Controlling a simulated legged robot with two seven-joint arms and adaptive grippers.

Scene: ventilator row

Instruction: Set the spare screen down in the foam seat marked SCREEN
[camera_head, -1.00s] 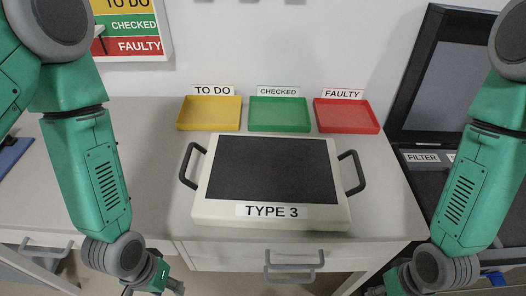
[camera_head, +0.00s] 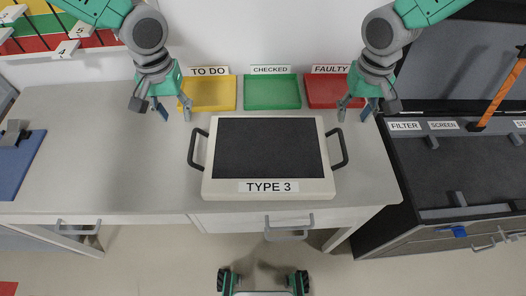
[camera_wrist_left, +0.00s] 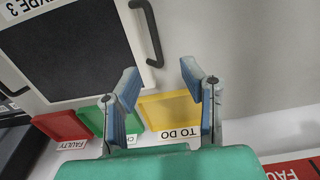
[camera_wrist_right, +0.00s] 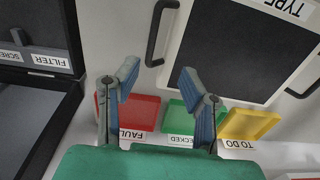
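The spare screen (camera_head: 268,188), a cream slab with a dark panel and a TYPE 3 label, lies flat on the bench. It has a dark handle at its left (camera_head: 196,149) and another at its right (camera_head: 338,148). My left gripper (camera_head: 176,114) is open and empty, above the bench beyond the left handle. My right gripper (camera_head: 357,109) is open and empty, beyond the right handle. Neither touches the screen. The SCREEN label (camera_head: 443,125) is on the dark foam case at the right; the foam seat below it shows only partly.
Yellow TO DO (camera_head: 222,94), green CHECKED (camera_head: 272,92) and red FAULTY (camera_head: 322,92) trays stand behind the screen. The case has a raised lid (camera_head: 440,85) and an orange strap (camera_head: 497,92). A blue clipboard (camera_head: 20,165) lies far left. The bench left of the screen is clear.

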